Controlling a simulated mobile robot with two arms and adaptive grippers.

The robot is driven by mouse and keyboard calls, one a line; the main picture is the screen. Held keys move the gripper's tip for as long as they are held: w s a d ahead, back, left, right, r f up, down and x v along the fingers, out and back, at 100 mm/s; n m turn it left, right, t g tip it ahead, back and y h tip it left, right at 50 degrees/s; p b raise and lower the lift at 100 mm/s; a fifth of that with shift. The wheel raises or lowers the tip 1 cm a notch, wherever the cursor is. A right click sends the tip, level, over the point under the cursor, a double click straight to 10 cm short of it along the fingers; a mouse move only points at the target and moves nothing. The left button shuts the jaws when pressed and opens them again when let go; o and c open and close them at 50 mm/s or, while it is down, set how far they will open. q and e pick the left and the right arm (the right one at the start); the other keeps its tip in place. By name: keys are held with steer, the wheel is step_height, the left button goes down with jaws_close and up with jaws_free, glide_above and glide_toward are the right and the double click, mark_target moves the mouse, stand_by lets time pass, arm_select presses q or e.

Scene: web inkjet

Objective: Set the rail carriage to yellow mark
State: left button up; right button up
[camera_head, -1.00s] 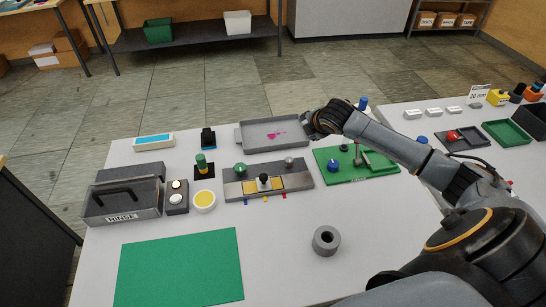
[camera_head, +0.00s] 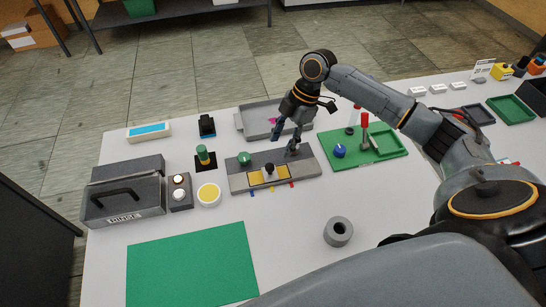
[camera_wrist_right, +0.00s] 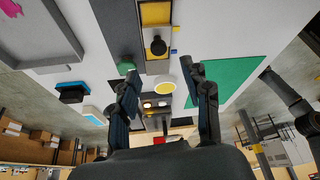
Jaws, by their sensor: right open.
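The rail unit (camera_head: 240,183) is a grey block on the table. Its carriage, with a black knob (camera_head: 268,168), sits near the middle on a yellow strip (camera_head: 256,179). A green knob (camera_head: 245,158) stands at the unit's left end. My right gripper (camera_head: 284,142) is open and empty above the back right of the unit, apart from the carriage knob. The knob also shows in the wrist view (camera_wrist_right: 158,46). My left gripper is out of view.
A grey tray (camera_head: 243,122) lies behind the unit. A green board (camera_head: 385,151) with a red lever and blue knob is to its right. A yellow-topped round dish (camera_head: 208,194) and a grey handled box (camera_head: 122,197) are left. A grey ring (camera_head: 338,232) stands in front.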

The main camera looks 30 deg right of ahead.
mark_target(270, 166)
steer(key=p+x, duration=0.1)
steer(key=x, duration=0.7)
steer(key=shift+p, duration=0.3)
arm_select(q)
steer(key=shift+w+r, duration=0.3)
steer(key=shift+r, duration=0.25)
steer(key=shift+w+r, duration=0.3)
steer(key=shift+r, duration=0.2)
arm_select(e)
steer(key=shift+c, duration=0.4)
jaws_close()
